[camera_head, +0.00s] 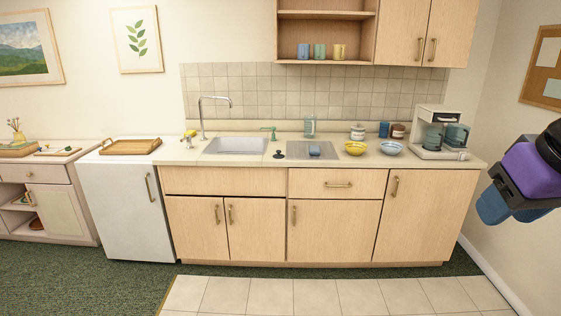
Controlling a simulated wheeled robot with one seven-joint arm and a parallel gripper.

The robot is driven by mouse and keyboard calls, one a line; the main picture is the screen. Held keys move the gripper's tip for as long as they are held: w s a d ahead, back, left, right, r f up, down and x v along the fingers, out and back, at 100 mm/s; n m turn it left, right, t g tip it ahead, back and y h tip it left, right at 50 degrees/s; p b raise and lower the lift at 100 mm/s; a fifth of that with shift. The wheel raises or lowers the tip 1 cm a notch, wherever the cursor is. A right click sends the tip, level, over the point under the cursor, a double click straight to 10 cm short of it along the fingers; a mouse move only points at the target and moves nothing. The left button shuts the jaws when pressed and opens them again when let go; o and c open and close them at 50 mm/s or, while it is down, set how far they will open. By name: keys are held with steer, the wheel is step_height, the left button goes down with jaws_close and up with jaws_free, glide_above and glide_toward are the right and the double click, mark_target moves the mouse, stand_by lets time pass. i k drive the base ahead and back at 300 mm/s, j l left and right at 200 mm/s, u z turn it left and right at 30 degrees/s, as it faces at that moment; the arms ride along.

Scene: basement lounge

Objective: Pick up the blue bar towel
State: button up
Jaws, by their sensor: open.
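A small blue item (315,152) lies on a grey mat (326,148) on the counter, right of the sink. It is the only thing I see that could be the blue bar towel, but it is too small to tell if it is folded cloth. My gripper (510,213) hangs at the right edge of the view, in front of the right wall. It is open, with nothing seen between its fingers, and is well apart from the blue item.
The counter (235,158) holds a sink (236,145), a yellow bowl (355,148), a pale blue bowl (391,148), jars and a coffee maker (442,135). A white fridge (115,210) bearing a wooden tray (130,146) stands left. The tiled floor (330,295) in front is clear.

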mark_target(314, 150)
steer(key=i, duration=1.75)
steer(key=i+z, duration=0.25)
steer(key=i, duration=0.2)
steer(key=i+j+z, duration=0.25)
steer(key=i, duration=0.2)
steer(key=i+j+z, duration=0.25)
steer(key=i, duration=0.15)
steer(key=i+j+z, duration=0.25)
steer(key=i, duration=0.2)
